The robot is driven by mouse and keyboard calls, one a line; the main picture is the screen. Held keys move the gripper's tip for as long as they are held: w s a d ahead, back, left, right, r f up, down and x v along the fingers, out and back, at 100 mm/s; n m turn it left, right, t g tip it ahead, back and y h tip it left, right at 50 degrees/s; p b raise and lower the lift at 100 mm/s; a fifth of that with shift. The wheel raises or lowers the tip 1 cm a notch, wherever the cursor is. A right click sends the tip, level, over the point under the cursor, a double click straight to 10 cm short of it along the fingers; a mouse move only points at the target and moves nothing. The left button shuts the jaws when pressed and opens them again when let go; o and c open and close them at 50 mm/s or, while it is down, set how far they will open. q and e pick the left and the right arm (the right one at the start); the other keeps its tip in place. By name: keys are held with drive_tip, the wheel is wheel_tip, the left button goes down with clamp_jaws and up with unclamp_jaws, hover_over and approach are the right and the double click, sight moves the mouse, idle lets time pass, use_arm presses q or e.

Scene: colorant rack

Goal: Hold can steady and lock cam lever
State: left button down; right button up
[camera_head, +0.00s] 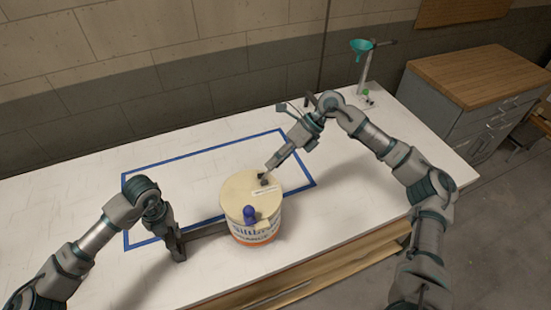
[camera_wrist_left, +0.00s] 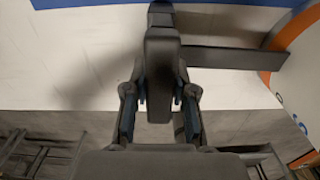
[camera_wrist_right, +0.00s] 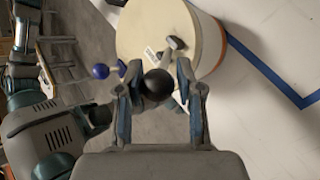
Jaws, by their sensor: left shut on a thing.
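A round can (camera_head: 254,233) with a cream lid (camera_head: 240,190), a printed label and an orange lower band stands upright on the table. A blue ball knob (camera_head: 249,213) sits at the lid's front edge, and it shows in the right wrist view (camera_wrist_right: 100,71). My left gripper (camera_head: 174,240) is shut on a dark upright block (camera_wrist_left: 160,75), from which a dark bar (camera_head: 206,231) runs to the can's side. My right gripper (camera_head: 267,174) is over the lid's back part. Its fingers stand apart around a black ball knob (camera_wrist_right: 157,85); contact is unclear.
A blue tape outline (camera_head: 200,162) marks the white table behind and left of the can. A stand with a teal funnel (camera_head: 361,46) is at the back right. A grey cabinet with a wooden top (camera_head: 480,75) stands beyond. The table's left back is clear.

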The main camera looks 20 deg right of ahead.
use_arm(q)
drive_tip(key=shift+f, duration=0.1)
use_arm(e)
drive_tip(key=shift+o, duration=1.4)
drive_tip(key=shift+d+f, duration=0.1)
drive_tip(key=shift+r, duration=0.25)
use_arm(q)
drive_tip(key=c, duration=0.9)
unclamp_jaws()
drive_tip(key=shift+d, duration=0.1)
use_arm(e)
drive_tip(key=v, duration=1.1)
drive_tip(key=shift+d, duration=0.45)
use_arm(q)
drive_tip(key=shift+o, duration=0.2)
